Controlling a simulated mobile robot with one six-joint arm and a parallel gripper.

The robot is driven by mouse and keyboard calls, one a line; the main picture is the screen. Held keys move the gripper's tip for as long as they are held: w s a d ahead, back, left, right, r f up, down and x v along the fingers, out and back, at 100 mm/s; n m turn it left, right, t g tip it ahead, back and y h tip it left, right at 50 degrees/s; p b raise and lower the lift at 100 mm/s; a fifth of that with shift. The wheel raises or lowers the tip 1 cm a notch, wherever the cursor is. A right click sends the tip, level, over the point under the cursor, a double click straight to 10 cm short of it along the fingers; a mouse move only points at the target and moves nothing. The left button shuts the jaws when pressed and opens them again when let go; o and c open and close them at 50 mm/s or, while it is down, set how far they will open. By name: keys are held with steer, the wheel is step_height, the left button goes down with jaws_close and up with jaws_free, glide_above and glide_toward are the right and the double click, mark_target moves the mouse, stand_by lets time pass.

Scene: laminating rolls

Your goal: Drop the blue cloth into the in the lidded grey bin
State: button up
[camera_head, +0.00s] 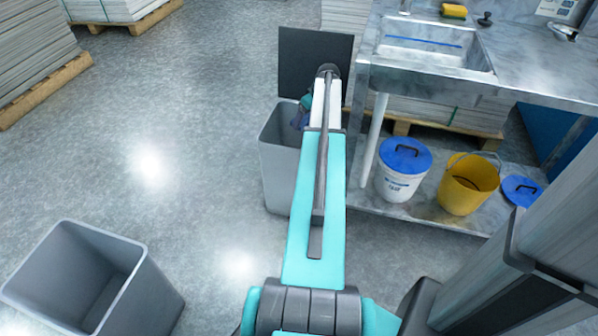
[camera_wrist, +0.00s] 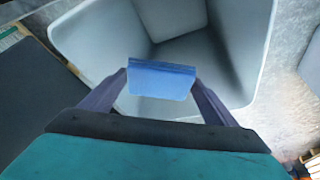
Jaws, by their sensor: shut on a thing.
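My gripper (camera_wrist: 161,84) is shut on the blue cloth (camera_wrist: 162,78), a small folded piece between the two fingertips in the wrist view. Below it is the open mouth of the lidded grey bin (camera_wrist: 85,42), with its empty-looking inside around and beyond the cloth. In the head view this bin (camera_head: 281,165) stands left of the bench, partly behind my arm. Its dark lid (camera_head: 300,58) stands raised at the back, and shows as a dark panel (camera_wrist: 35,110) at left in the wrist view. The cloth is hard to make out in the head view.
A second grey bin (camera_head: 150,300), open and without a visible lid, stands at the lower left. A steel bench with a sink (camera_head: 430,55) is at right, with a white bucket (camera_head: 402,185) and yellow bucket (camera_head: 465,190) on its lower shelf. Pallets stand behind.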

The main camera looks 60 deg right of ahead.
steer(key=o, duration=0.9)
steer(key=shift+o, duration=0.2)
steer(key=p+v, duration=0.1)
steer(key=v, duration=0.6)
steer(key=shift+r+p, duration=0.25)
steer(key=shift+p, duration=0.05)
steer(key=shift+s, duration=0.1)
